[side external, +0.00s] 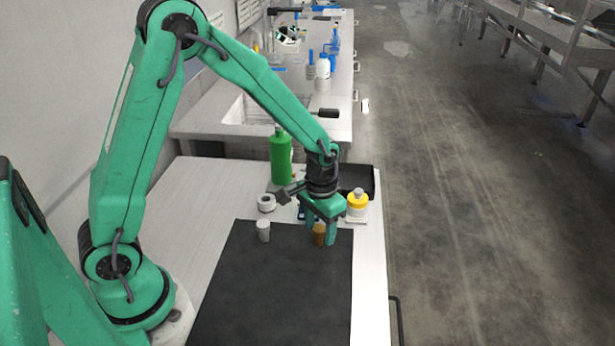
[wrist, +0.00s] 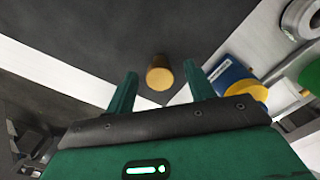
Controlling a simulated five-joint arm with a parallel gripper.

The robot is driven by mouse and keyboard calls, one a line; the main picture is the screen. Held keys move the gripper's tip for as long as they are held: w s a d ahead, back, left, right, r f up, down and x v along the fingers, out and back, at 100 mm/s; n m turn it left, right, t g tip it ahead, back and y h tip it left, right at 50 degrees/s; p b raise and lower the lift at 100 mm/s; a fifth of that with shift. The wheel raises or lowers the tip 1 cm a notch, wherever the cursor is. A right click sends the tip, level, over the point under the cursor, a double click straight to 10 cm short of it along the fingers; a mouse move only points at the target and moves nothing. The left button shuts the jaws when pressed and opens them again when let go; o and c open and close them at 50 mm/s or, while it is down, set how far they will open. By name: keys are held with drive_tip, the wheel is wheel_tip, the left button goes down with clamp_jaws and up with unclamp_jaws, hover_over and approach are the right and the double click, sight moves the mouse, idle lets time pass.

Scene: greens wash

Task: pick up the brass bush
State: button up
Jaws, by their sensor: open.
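The brass bush (side external: 319,235) is a small golden-brown cylinder near the far edge of the dark mat (side external: 270,290). My gripper (side external: 320,229) is low over it, pointing down, with its green fingers to either side of the bush. In the wrist view the bush (wrist: 159,77) shows between the two open fingertips (wrist: 160,71), with a visible gap on each side. Nothing is held. Whether the fingertips reach down to the mat is hard to tell.
A pale grey cylinder (side external: 264,231) stands on the mat left of the bush. Behind are a white ring-shaped part (side external: 266,203), a green bottle (side external: 280,160), a yellow-topped container (side external: 357,205) and a black tray (side external: 365,178). The near mat is clear.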

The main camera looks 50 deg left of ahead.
drive_tip(key=shift+f, duration=0.55)
drive_tip(key=c, duration=1.1)
